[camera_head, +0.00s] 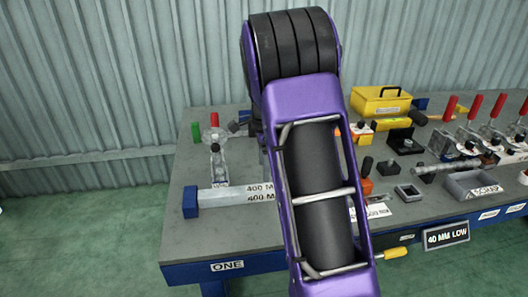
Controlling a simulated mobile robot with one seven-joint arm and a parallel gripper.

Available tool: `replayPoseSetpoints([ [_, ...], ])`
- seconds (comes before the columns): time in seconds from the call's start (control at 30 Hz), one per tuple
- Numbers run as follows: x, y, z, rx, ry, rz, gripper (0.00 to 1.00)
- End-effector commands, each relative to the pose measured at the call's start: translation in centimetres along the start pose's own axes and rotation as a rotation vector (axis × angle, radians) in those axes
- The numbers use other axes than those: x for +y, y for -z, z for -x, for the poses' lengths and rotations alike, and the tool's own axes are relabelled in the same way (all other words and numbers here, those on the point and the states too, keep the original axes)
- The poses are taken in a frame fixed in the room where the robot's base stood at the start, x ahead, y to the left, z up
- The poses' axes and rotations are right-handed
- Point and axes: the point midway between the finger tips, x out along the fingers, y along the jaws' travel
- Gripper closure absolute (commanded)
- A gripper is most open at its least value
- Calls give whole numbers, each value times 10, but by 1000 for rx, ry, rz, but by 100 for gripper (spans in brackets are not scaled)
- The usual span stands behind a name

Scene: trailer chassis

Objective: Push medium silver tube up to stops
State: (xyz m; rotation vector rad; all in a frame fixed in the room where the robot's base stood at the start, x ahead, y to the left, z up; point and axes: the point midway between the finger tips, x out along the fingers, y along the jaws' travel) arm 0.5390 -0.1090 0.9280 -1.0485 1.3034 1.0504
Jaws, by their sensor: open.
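A silver tube (226,197) lies at the left of the grey workbench, marked "400 M" with the rest of the marking cut off. Its left end meets a blue block (190,202). Its right part is hidden behind my purple arm, so I cannot tell where it ends or whether it touches a stop there. I cannot tell its size class from this view. My gripper is not visible; my arm covers the middle of the bench.
A toggle clamp (215,142) with a red handle stands behind the tube. At the right are a yellow toolbox (381,101), several red-handled clamps and a grey scrap tray (462,192). The bench's front left top (215,240) is clear.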

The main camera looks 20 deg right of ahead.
Motion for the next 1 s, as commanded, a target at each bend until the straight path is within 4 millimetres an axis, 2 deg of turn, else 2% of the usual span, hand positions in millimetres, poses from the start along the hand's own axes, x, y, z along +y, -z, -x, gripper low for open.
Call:
replayPoseSetpoints([
  [0.03,0,0,-13,0,-3,0,15],
  [0.2,0,0,-46,1,-3,1,15],
  [0.4,0,0,-76,1,-2,1,15],
  [0.6,0,0,-88,0,0,1,15],
  [0.9,0,0,-90,1,1,1,15],
  [1.0,0,0,-90,1,1,1,33],
])
